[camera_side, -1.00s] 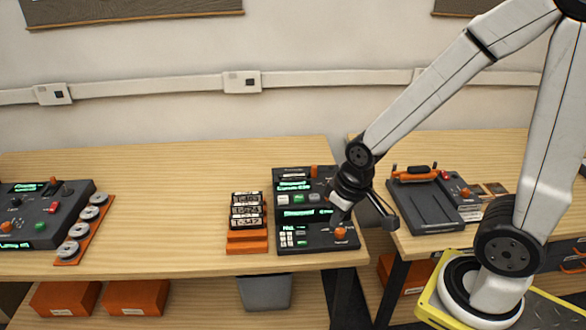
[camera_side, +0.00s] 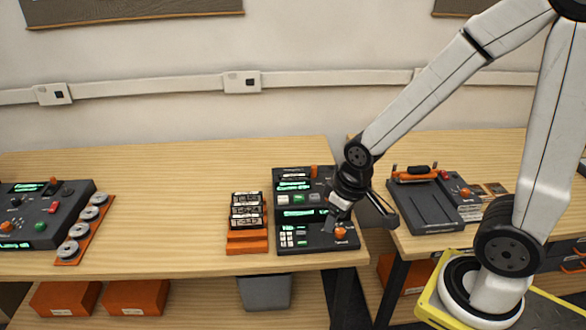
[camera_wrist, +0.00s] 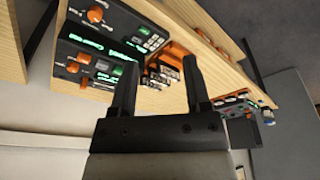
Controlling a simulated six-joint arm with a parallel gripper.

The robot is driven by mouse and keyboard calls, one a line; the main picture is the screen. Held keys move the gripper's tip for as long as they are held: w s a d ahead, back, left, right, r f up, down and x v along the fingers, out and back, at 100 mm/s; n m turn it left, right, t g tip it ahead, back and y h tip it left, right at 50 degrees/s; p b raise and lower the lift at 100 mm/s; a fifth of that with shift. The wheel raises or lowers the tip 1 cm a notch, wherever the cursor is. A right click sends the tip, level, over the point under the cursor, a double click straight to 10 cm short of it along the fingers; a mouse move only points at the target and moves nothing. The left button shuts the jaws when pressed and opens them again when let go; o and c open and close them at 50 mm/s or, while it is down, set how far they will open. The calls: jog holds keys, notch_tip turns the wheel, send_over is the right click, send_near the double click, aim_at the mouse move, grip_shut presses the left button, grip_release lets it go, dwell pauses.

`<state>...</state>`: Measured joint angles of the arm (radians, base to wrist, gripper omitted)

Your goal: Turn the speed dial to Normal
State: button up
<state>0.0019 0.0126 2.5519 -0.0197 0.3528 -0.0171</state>
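A dark console (camera_side: 320,240) with green-lit displays, keys and an orange knob (camera_side: 340,232) sits on the middle table. It shows tilted in the wrist view, with one orange knob (camera_wrist: 95,13) near the top edge and another (camera_wrist: 72,67) lower on the panel. The labels are too small to read, so I cannot tell which knob is the speed dial or where it points. My gripper (camera_side: 333,217) is over the console's right part, close to the front orange knob; contact cannot be made out. In the wrist view its fingers (camera_wrist: 158,62) are apart with nothing gripped between them.
Stacked labelled cases on an orange base (camera_side: 247,243) stand just left of the console. A second console (camera_side: 45,212) and a strip of reels (camera_side: 82,235) are at the far left. A dark tray device (camera_side: 425,203) stands on the right table. The table between is clear.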

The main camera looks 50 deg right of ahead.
jog(key=shift+o, duration=0.3)
jog(key=shift+w+d+f+n, duration=0.15)
jog(key=shift+d+f+n, duration=0.05)
jog(key=shift+f+n, duration=0.1)
jog(key=n+g+h, duration=0.3)
jog(key=n+h, duration=0.2)
jog(key=n, duration=1.2)
send_near(340, 231)
jog(key=shift+d+f, duration=0.45)
jog(key=shift+f, duration=0.05)
jog(key=shift+f, duration=0.15)
jog(key=shift+y, duration=0.3)
jog(key=shift+x, duration=3.7)
jog(key=shift+d, duration=0.1)
grip_shut()
